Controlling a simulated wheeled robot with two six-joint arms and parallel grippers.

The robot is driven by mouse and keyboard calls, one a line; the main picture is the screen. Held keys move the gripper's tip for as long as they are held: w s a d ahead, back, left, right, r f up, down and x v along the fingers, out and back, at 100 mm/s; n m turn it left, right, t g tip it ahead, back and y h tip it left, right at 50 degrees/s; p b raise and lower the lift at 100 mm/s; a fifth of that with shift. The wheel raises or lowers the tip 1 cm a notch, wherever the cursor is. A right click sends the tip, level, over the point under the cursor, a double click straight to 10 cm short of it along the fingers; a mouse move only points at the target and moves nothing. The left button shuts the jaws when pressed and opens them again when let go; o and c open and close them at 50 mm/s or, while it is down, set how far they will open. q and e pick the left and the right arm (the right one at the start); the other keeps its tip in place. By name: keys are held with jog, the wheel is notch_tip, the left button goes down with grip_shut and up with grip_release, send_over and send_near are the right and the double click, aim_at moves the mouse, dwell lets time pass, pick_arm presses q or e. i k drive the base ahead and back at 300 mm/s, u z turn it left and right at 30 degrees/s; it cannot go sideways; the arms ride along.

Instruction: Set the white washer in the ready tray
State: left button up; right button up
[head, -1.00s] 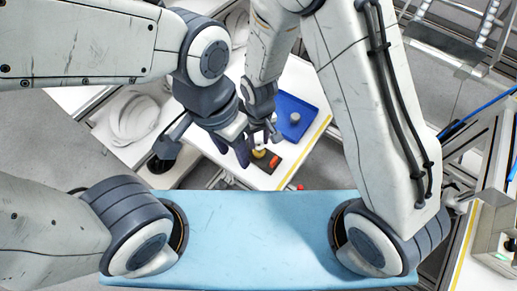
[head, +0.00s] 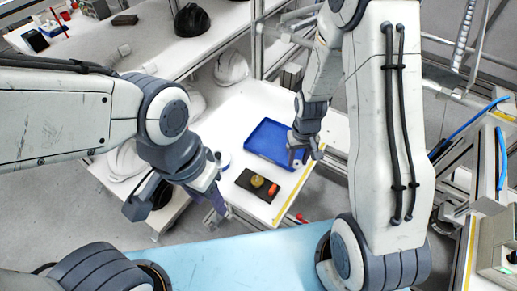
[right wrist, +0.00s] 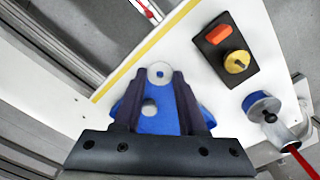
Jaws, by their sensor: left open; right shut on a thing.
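The white washer (right wrist: 160,73), a disc with a small dark centre hole, is between the fingertips of my right gripper (right wrist: 160,80) in the right wrist view. That gripper is shut on it. In the head view, my right gripper (head: 301,156) is at the right end of the blue tray (head: 262,150). The tray also shows behind the fingers in the right wrist view (right wrist: 130,121), with a small pale round piece (right wrist: 149,109) there. I cannot tell whether the washer touches the tray. My left gripper (head: 178,203) is open and empty, left of the table.
A black plate (head: 247,180) with a yellow round piece (head: 257,181) and an orange piece (head: 272,187) lies in front of the tray. A blue-and-white round item (head: 222,159) is at the left. White helmet shells (head: 230,67) and a black one (head: 191,20) stand behind.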

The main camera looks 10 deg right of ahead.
aim_at(266, 138)
jog(key=u, duration=0.75)
jog(key=k, duration=1.1)
jog(key=u, duration=1)
jog(key=i, duration=0.45)
jog(key=z, duration=0.5)
jog(key=i, duration=1.25)
jog(key=z, duration=1.55)
jog(key=i, duration=0.65)
jog(key=z, duration=0.75)
